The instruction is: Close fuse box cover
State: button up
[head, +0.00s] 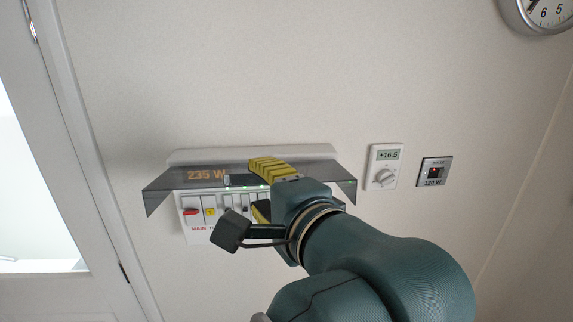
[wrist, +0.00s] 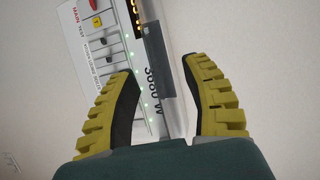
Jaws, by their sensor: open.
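The fuse box (head: 190,236) is mounted on the wall, with a row of switches and a lit "235 W" readout. Its smoky see-through cover (head: 158,190) is raised and sticks out above the switches. My gripper (head: 252,188) is open at the cover, one yellow finger above it and the other below, partly hidden by my arm. In the wrist view, the cover's edge (wrist: 172,110) runs between the two spread fingers. I cannot tell whether either finger touches it. The switch panel (wrist: 92,40) shows beyond the fingers at the upper left.
A thermostat (head: 385,167) and a small switch plate (head: 434,172) are on the wall to the right. A clock (head: 540,14) hangs at the upper right. A door frame (head: 95,160) stands at the left. The wall above the box is bare.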

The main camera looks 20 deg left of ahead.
aim_at(253, 180)
jog(key=p+x, duration=0.1)
jog(key=x, duration=0.3)
jog(key=shift+w+a, duration=0.2)
jog(key=shift+c, duration=0.3)
grip_shut()
